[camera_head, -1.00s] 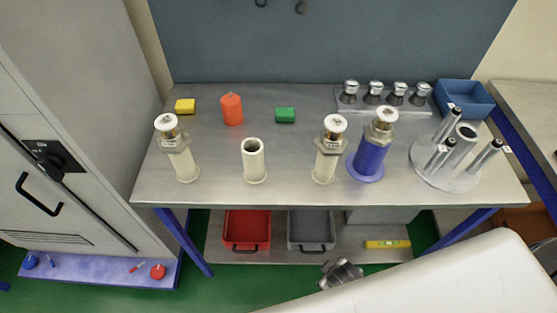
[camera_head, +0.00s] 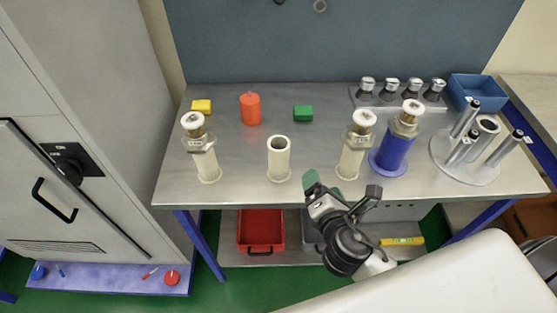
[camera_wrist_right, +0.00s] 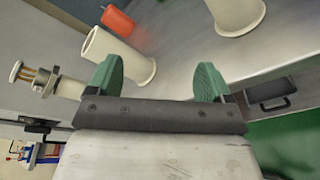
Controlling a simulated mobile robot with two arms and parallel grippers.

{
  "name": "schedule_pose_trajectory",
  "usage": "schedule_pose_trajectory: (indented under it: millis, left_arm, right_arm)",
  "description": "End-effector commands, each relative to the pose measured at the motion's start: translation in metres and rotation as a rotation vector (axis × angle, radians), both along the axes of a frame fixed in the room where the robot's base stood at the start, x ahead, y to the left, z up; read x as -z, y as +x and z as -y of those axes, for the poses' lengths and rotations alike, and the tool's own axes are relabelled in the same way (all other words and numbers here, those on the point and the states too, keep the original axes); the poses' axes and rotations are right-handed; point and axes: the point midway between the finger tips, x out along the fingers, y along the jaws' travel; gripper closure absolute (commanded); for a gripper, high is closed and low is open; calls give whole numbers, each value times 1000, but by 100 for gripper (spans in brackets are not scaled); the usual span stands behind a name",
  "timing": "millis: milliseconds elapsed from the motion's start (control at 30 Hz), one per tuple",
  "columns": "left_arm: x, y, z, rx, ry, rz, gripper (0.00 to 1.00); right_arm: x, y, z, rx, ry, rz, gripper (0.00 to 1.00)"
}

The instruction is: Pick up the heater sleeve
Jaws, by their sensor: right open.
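The picture does not label the heater sleeve. The plain hollow one is a cream open-topped tube (camera_head: 279,159) standing upright on a round flange at the middle of the bench front. In the right wrist view the tube (camera_wrist_right: 118,56) shows at upper left, its mouth facing left and its flange partly behind a green finger. My right gripper (camera_head: 342,187) is open and empty at the bench's front edge, right of the tube and apart from it. My left gripper is not in view.
Capped cream units stand left (camera_head: 205,160) and right (camera_head: 351,160) of the tube. A blue capped unit (camera_head: 391,157) is beside the right one. A grey post stand (camera_head: 472,175) is at right.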

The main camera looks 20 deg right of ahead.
Motion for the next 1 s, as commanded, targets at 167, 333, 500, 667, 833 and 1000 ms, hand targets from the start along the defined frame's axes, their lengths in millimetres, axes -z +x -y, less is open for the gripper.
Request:
schedule_pose_trajectory:
  millis: [167,333,500,667,833,1000]
  left_arm:
    - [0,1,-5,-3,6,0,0]
    - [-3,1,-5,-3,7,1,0]
    - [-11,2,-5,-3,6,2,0]
    - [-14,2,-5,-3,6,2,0]
    - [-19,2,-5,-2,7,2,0]
    - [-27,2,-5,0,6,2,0]
  right_arm:
    - [-6,13,-28,-300,-591,148,19]
    - [-5,19,-41,-404,-829,211,19]
    - [-7,46,-47,-409,-844,217,19]
    - [-5,65,-51,-409,-842,214,19]
    - [-6,77,-55,-409,-839,214,19]
    - [-6,102,-64,-407,-840,213,19]
